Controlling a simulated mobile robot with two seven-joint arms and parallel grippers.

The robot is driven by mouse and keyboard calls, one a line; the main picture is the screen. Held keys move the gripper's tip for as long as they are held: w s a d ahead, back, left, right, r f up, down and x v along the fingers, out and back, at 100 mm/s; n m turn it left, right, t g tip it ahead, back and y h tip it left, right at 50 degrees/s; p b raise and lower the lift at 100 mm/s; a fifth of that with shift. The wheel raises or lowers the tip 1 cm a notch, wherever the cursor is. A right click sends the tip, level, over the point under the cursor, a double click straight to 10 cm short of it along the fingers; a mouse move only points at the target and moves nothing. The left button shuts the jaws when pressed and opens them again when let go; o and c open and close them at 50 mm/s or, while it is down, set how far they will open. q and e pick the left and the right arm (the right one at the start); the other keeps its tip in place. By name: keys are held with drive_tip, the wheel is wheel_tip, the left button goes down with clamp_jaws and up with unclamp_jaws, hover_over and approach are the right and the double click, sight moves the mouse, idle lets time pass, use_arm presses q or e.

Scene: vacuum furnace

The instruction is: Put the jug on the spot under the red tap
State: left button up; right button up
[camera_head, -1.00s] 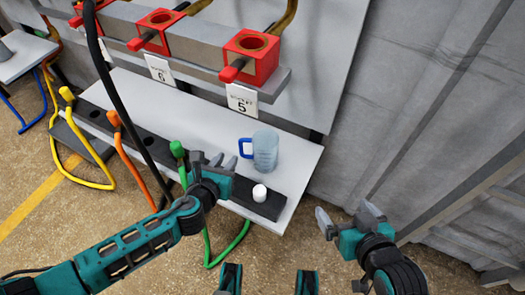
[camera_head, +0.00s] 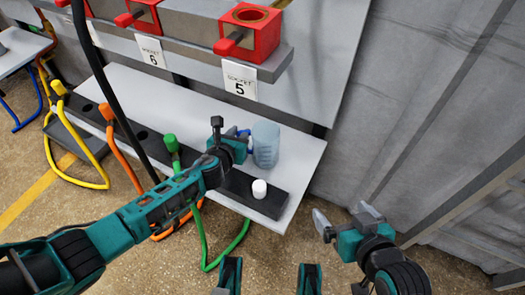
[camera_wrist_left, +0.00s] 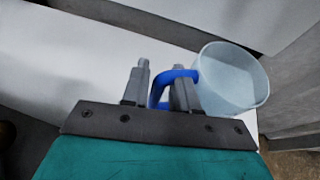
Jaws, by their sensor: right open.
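The jug (camera_head: 265,146), pale blue and translucent with a blue handle, stands upright on the white shelf (camera_head: 290,171). My left gripper (camera_head: 231,132) is at its handle side. In the left wrist view, the handle (camera_wrist_left: 160,86) of the jug (camera_wrist_left: 234,80) lies between the two open fingers (camera_wrist_left: 160,84), the right finger reaching into its loop. Whether a finger touches it, I cannot tell. My right gripper (camera_head: 344,222) is open and empty over the floor. I cannot make out a red tap or a marked spot for certain.
Red blocks (camera_head: 247,30) with red-ended levers sit on a grey rail above the shelf, over labels 5 and 6. A dark strip with holes (camera_head: 232,184) runs along the front, bearing a white cap (camera_head: 259,189) and coloured hoses. A grey wall stands right.

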use_arm(q)
drive_tip(key=shift+w, duration=0.1)
clamp_jaws()
idle(0.5)
